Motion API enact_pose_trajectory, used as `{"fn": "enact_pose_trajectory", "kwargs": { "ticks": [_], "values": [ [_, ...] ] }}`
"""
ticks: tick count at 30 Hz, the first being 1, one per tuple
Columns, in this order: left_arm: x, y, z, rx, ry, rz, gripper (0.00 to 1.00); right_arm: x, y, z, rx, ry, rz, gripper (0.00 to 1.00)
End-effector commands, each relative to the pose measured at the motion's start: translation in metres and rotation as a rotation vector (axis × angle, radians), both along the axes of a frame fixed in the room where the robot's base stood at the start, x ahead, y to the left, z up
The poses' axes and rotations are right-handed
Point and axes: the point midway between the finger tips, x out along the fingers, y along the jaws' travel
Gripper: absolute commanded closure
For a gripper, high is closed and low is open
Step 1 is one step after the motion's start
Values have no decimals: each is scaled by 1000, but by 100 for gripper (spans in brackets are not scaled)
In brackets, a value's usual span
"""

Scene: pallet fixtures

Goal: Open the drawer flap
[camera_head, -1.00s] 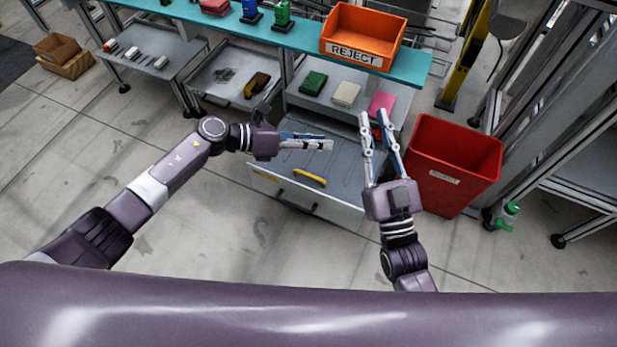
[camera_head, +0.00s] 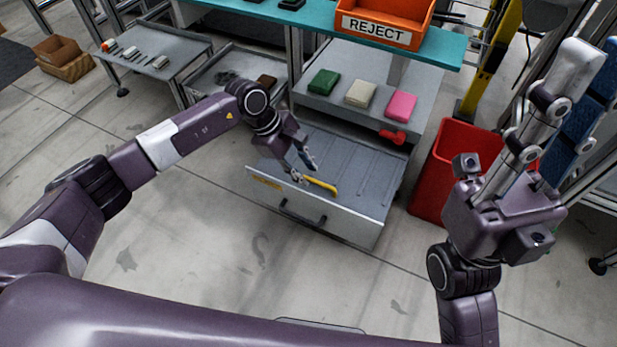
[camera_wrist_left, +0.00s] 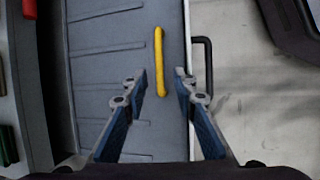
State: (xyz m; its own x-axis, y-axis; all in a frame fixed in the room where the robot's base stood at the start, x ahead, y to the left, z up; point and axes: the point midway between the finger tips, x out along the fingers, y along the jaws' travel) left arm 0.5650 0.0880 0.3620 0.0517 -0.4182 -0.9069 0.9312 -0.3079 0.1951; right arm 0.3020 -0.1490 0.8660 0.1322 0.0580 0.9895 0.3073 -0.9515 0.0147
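The grey drawer (camera_head: 335,222) is pulled out beneath a shelf, with a dark handle (camera_head: 300,215) on its front. A yellow bar (camera_head: 320,186) lies just behind the front panel, parallel to it. It also shows in the left wrist view (camera_wrist_left: 159,60). My left gripper (camera_head: 303,172) is open above the drawer. In the left wrist view its fingers (camera_wrist_left: 160,88) stand either side of the yellow bar's line; I cannot tell their height above it. My right gripper (camera_head: 592,75) is open, empty and raised at the right, away from the drawer.
Green, white and pink blocks (camera_head: 360,93) sit on the shelf above the drawer. A red bin (camera_head: 432,178) stands right of the drawer. An orange REJECT box (camera_head: 385,12) sits higher up. Floor in front is clear.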

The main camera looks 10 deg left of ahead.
Motion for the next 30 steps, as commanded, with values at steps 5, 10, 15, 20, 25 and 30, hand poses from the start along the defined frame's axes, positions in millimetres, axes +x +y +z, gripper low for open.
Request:
{"fn": "enact_pose_trajectory", "kwargs": {
  "ticks": [5, 10, 15, 20, 25, 30],
  "values": [
    [1, -8, -18, -2, 1, 1, 74, 1, 1, 2, -2, -23, -1, 83],
    [1, -9, -20, -1, 0, 2, 74, 1, 1, 4, -3, -27, -2, 83],
    [1, -9, -19, -2, 1, 2, 76, 1, 1, 4, -3, -27, -2, 83],
    [1, -9, -19, -2, 1, 2, 94, 1, 1, 4, -3, -27, -2, 83],
    [1, -9, -19, -2, 1, 2, 100, 1, 1, 4, -3, -27, -1, 83],
    [1, -9, -19, -2, 1, 2, 100, 1, 1, 4, -3, -27, -1, 83]
  ]
}}
